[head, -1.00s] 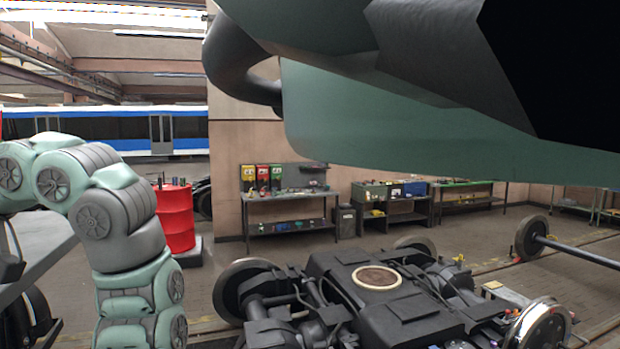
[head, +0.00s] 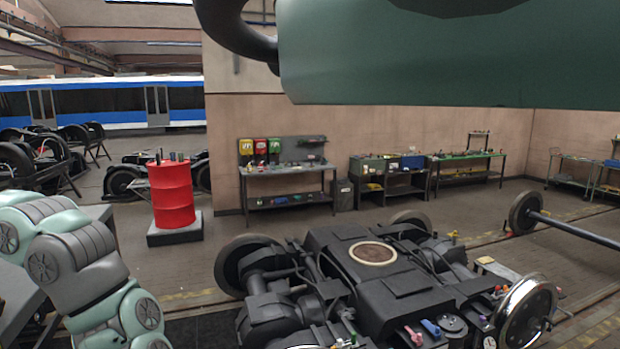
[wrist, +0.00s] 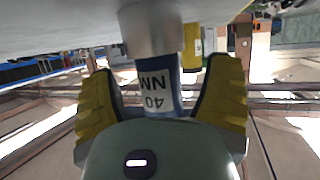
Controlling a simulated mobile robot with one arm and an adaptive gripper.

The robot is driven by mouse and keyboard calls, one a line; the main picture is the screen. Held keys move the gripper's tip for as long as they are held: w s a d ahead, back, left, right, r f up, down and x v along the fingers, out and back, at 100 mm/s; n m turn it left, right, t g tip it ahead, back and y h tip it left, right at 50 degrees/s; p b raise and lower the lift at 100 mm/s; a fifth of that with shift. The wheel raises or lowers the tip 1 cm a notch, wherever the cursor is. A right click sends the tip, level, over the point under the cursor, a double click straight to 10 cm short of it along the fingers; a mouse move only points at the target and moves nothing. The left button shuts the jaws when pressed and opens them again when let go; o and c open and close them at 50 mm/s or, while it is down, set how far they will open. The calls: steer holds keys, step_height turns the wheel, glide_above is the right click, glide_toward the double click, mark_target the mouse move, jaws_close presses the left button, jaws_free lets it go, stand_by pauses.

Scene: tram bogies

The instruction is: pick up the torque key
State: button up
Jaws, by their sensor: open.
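The torque key (wrist: 155,95) shows in the wrist view as a blue shaft with a white label reading 40 NM, upside down in the picture, and a wider grey part at a pale surface (wrist: 60,32). My gripper (wrist: 163,70) is open, with one yellow finger on each side of the key. The key stands between the fingers, with a gap visible on at least the right side. Its far end is hidden behind the gripper's green palm. In the head view my gripper is out of frame; only my arm shows at the lower left.
A yellow tool with a pale label (wrist: 192,48) stands just behind the key. In the head view, a red drum (head: 171,195) stands right of my arm, and a dark bogie (head: 350,270) fills the lower middle. A green body (head: 450,60) hangs overhead.

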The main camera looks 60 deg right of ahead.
steer(key=shift+o, duration=0.2)
steer(key=shift+f, duration=0.1)
steer(key=c, duration=1.3)
jaws_close()
steer(key=shift+r+b, duration=0.2)
steer(key=shift+b, duration=0.1)
